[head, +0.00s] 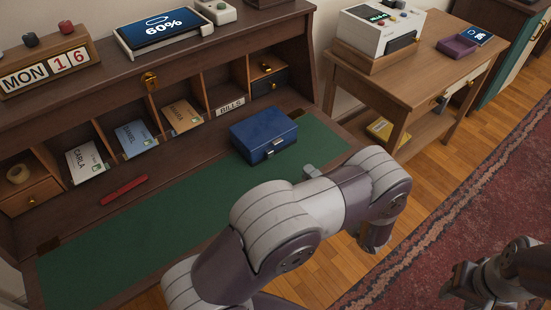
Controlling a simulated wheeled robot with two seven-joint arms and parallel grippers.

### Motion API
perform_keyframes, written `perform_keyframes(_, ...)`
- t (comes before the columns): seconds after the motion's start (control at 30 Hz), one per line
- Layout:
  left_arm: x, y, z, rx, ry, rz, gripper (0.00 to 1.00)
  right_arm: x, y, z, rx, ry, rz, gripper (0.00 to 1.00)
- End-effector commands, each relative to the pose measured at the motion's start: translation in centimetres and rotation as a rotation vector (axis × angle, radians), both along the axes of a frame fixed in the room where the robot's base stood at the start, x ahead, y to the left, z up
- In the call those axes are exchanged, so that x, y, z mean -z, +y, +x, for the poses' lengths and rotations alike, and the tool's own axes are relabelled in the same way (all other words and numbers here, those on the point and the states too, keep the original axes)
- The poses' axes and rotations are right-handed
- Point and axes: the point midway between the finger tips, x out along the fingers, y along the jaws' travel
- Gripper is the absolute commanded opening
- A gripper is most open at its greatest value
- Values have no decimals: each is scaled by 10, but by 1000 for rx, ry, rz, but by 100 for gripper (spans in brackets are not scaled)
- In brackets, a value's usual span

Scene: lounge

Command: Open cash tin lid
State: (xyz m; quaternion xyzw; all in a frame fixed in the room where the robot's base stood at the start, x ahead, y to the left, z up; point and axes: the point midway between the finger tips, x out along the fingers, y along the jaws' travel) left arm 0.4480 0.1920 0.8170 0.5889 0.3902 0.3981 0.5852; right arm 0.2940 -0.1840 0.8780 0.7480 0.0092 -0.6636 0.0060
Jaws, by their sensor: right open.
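The blue cash tin (264,134) stands on the green writing mat of the desk, right of centre, with its lid down. A small clasp shows on its front side. My left arm reaches in from the bottom, its links in front of the desk's right part. My right gripper (463,292) is at the bottom right over the rug, open and empty, far from the tin.
The green mat (130,245) is clear left of the tin, with a red pen-like object (123,190) behind it. Pigeonholes with envelopes (137,138) line the back. A wooden side table (425,75) bearing a white machine (380,27) stands right.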

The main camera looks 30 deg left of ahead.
Motion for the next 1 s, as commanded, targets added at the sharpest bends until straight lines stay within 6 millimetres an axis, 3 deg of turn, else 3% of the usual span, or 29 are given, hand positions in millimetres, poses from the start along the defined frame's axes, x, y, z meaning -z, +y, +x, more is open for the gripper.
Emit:
perform_keyframes(0.3, -5, 73, 29, -6, 2, -2, 16, -12, 0, 0, 0, -1, 0, 43)
perform_keyframes(0.5, -5, 101, 42, -2, 1, -4, 16, -14, 0, 0, 0, 0, 0, 43)
perform_keyframes(0.93, -4, 111, 46, 1, 2, -3, 16, -15, 0, 0, 0, 0, 0, 43)
perform_keyframes(1.0, -4, 111, 46, 1, 2, -3, 0, -15, 0, 0, 0, 0, 0, 43)
